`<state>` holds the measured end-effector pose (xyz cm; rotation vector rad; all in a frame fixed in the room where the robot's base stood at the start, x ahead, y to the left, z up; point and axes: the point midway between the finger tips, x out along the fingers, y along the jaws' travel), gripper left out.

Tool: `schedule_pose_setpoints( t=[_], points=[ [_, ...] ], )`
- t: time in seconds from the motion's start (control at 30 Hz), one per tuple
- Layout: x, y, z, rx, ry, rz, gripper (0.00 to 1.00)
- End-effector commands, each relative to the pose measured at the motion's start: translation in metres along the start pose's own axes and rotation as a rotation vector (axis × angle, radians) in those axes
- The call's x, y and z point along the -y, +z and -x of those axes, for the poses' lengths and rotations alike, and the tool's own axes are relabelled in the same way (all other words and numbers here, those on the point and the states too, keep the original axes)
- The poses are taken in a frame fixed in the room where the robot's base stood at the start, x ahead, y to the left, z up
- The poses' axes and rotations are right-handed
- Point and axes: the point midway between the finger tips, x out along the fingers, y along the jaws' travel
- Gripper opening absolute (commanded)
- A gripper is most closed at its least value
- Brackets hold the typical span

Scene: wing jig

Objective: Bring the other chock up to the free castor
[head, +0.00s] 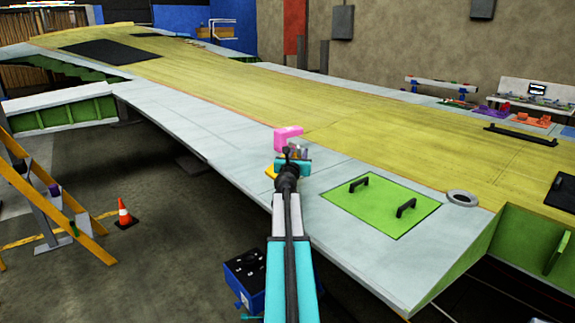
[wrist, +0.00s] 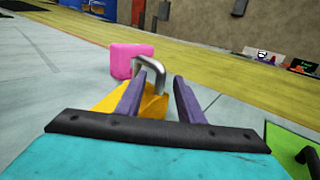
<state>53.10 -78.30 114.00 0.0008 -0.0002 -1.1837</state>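A yellow chock (wrist: 152,107) with a bent metal handle (wrist: 150,66) sits just ahead of my gripper in the wrist view. A small part of the yellow chock (head: 270,172) shows beside my gripper in the head view; the rest is hidden. My gripper (wrist: 160,78) is open, with its two purple fingers apart. The handle's near leg appears between the fingertips, but I cannot tell how deep it is. My gripper (head: 294,152) is over the pale wing edge in the head view. I cannot make out a castor in either view.
A pink block (head: 288,138) stands on the wing just beyond the chock. A green panel (head: 381,206) with two black handles (head: 405,208) and a grey ring (head: 462,198) lie to the right. An orange cone (head: 125,214) and trestle (head: 50,190) stand on the floor at left.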

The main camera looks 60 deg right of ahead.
Motion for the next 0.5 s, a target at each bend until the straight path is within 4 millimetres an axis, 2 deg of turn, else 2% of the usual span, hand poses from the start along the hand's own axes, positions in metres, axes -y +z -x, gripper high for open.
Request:
schedule_pose_setpoints(
  t=[0.2, 0.5],
  points=[
    [-0.0002, 0.0002, -0.0145, 0.0, 0.0, 0.001, 0.35],
    [-0.0004, -0.0001, -0.0152, 0.0, 0.001, 0.001, 0.35]
  ],
)
